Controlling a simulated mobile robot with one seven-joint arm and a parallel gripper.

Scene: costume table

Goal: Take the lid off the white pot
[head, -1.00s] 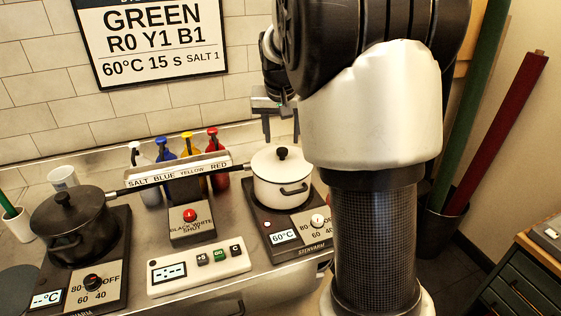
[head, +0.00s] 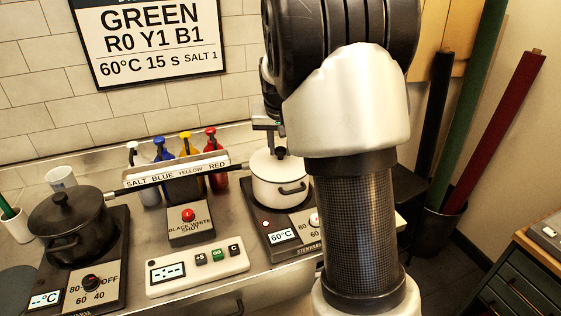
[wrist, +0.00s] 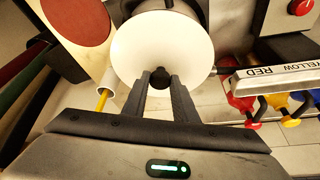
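The white pot (head: 280,191) stands on the right hot plate, with its white lid (head: 263,163) on. The lid's black knob (head: 280,152) is at its top. In the wrist view the pale lid (wrist: 135,48) fills the upper middle, and its dark knob (wrist: 160,77) shows between the fingertips. My gripper (wrist: 161,78) is over the lid, with a finger on each side of the knob and the fingers apart. Contact with the knob cannot be made out. In the head view the gripper (head: 270,135) is partly hidden by my arm.
A black lidded pot (head: 68,228) sits on the left hot plate. A label bar (head: 175,172) runs between the pots, before several coloured pump bottles (head: 216,182). A red-button box (head: 190,226) and a keypad (head: 198,267) are in front. A wall sign (head: 150,40) hangs behind.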

